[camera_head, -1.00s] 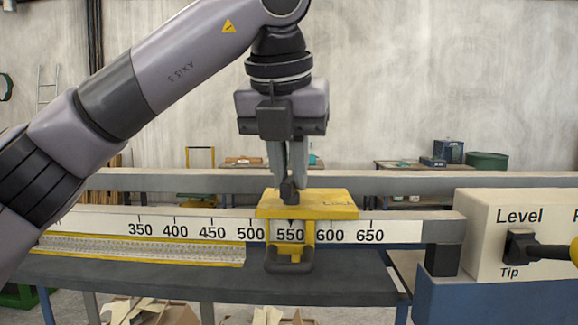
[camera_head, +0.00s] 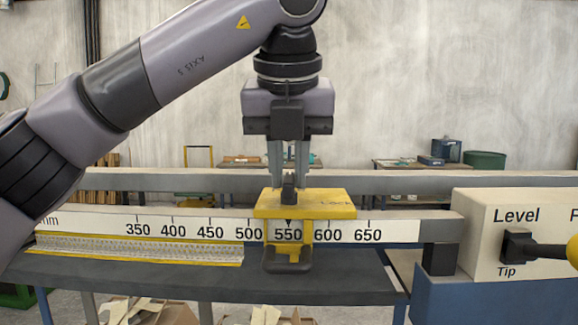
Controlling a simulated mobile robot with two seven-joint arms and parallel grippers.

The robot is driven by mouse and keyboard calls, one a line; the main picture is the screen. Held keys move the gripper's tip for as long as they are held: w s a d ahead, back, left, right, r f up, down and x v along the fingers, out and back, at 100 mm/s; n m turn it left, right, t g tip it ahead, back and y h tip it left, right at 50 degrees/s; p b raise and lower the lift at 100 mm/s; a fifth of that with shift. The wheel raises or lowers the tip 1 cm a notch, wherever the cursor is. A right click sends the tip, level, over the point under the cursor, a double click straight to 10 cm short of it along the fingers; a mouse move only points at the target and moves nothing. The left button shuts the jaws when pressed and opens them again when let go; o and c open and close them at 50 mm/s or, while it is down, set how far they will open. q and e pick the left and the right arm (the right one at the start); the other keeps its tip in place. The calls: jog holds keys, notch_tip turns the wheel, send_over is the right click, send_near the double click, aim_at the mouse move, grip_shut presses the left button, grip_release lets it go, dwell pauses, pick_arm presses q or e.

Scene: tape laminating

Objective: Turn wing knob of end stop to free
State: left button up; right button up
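The end stop (camera_head: 335,200) is a yellow block on the ruled rail, with its pointer near 550 and a black loop handle (camera_head: 288,267) below. A small dark wing knob (camera_head: 289,195) stands on its top. My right gripper is out of view.
The ruled rail (camera_head: 400,230) runs across the bench, with a yellow-edged strip (camera_head: 140,248) along its front left. At the right stands a cream control box (camera_head: 480,225) marked "Level" and "Tip", with a black lever (camera_head: 520,247). Open boxes lie on the floor below.

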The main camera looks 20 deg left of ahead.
aim_at(288, 184)
pick_arm(q)
jog(key=shift+o, duration=1.2)
jog(key=shift+v, duration=3.55)
